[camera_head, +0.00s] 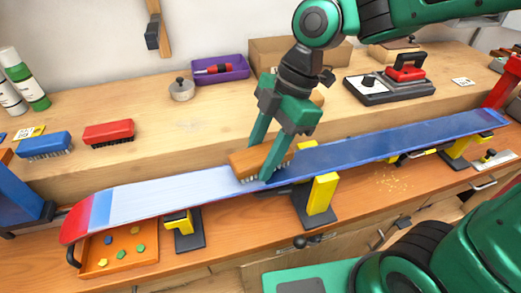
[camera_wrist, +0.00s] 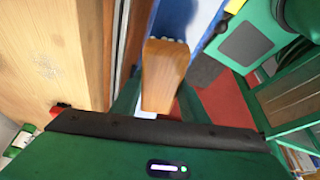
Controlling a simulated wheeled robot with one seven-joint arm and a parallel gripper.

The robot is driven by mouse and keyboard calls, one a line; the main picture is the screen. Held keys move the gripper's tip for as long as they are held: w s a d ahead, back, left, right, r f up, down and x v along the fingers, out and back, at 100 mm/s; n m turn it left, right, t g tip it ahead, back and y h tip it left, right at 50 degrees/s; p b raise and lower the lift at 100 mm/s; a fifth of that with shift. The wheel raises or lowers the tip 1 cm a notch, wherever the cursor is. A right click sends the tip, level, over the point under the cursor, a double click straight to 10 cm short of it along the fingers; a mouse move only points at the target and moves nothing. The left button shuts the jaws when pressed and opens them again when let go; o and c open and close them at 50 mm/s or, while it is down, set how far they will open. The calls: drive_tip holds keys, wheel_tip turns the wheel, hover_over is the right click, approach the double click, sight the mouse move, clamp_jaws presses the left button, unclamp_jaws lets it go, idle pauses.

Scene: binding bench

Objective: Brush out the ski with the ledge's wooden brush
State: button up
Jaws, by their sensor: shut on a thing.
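The ski (camera_head: 385,145) lies along the bench, base up, on several yellow-topped supports. It is pale and whitish left of the brush and clear blue to the right, with a red tip at the left end. My gripper (camera_head: 260,162) is shut on the wooden brush (camera_head: 243,160), over the middle of the ski. The brush's pale bristles point down and appear to touch the ski. In the wrist view the wooden brush (camera_wrist: 163,75) sits between my fingers, with a strip of blue ski (camera_wrist: 177,18) beyond it.
On the wooden ledge (camera_head: 190,118) stand a blue brush (camera_head: 44,145), a red brush (camera_head: 108,133), a purple bin (camera_head: 220,70) and a waxing iron (camera_head: 405,69). An orange tray (camera_head: 108,268) with coloured bits sits below the ski's left end. A yellow support (camera_head: 321,194) stands near the brush.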

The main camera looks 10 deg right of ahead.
sight(247, 155)
drive_tip(key=shift+f, duration=0.65)
drive_tip(key=shift+s+a+r, duration=0.1)
drive_tip(key=shift+s+a, duration=0.05)
drive_tip(key=shift+a, duration=0.75)
drive_tip(key=shift+s+a, duration=0.1)
drive_tip(key=shift+a, duration=0.8)
drive_tip(key=shift+s+a+f, duration=0.1)
drive_tip(key=shift+s+a, duration=0.25)
drive_tip(key=shift+a, duration=1.65)
drive_tip(key=shift+s+a+f, duration=0.1)
drive_tip(key=shift+s+a, duration=0.25)
drive_tip(key=shift+a, duration=1.6)
drive_tip(key=shift+s+a, duration=0.35)
drive_tip(key=shift+a, duration=1.65)
drive_tip(key=shift+s+a+r, duration=0.1)
drive_tip(key=shift+s+a, duration=0.05)
drive_tip(key=shift+a, duration=1.15)
drive_tip(key=shift+s+a, duration=0.15)
drive_tip(key=shift+a, duration=1.15)
drive_tip(key=shift+s+a, duration=0.15)
drive_tip(key=shift+a, duration=0.7)
drive_tip(key=shift+s+a, duration=0.15)
drive_tip(key=shift+a, duration=0.7)
